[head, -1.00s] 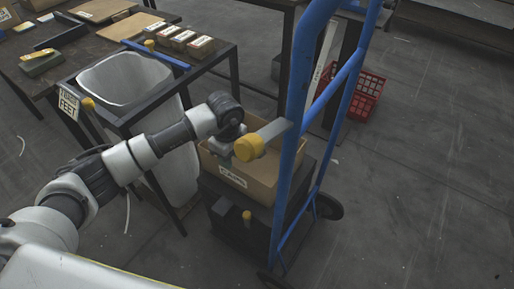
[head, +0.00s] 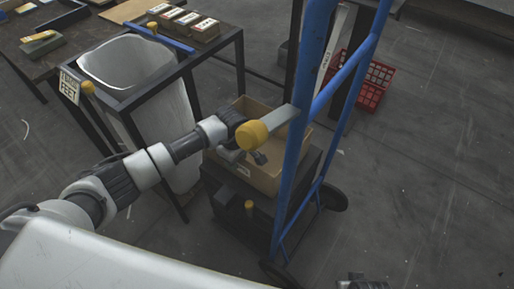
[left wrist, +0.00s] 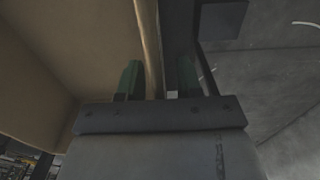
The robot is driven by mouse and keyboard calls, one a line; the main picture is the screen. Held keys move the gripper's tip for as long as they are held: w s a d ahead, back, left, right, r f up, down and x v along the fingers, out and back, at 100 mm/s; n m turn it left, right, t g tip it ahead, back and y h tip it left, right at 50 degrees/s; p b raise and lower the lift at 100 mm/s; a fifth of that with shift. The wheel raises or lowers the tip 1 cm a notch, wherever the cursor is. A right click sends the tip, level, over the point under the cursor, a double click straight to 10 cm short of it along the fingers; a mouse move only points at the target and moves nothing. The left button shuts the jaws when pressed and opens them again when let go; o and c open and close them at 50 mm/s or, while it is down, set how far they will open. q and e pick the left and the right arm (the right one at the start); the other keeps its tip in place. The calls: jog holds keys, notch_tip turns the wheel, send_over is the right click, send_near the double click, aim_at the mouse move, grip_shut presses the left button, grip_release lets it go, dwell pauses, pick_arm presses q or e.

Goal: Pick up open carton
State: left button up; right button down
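The open carton (head: 268,178) is a brown box with an open top, on a dark stand beside the blue hand truck. My left gripper (head: 250,158) is at the carton's near-left side, partly hidden by my wrist and a yellow knob. In the left wrist view, the carton's wall (left wrist: 148,40) runs between the two green fingers of my left gripper (left wrist: 158,82). One finger is on the inner side and one on the outer side, with a gap showing beside the wall. A small dark part of my right arm (head: 362,283) shows at the bottom edge; its fingers cannot be made out.
The blue hand truck frame (head: 298,140) rises close in front of the carton. A white bin (head: 135,75) stands in a dark frame at left, by a table with small boxes (head: 185,22). A red crate (head: 372,82) lies behind. The floor at right is clear.

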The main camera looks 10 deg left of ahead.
pick_arm(q)
jog(key=shift+f, duration=0.15)
grip_shut()
jog(key=shift+w, duration=0.1)
dwell(1.3)
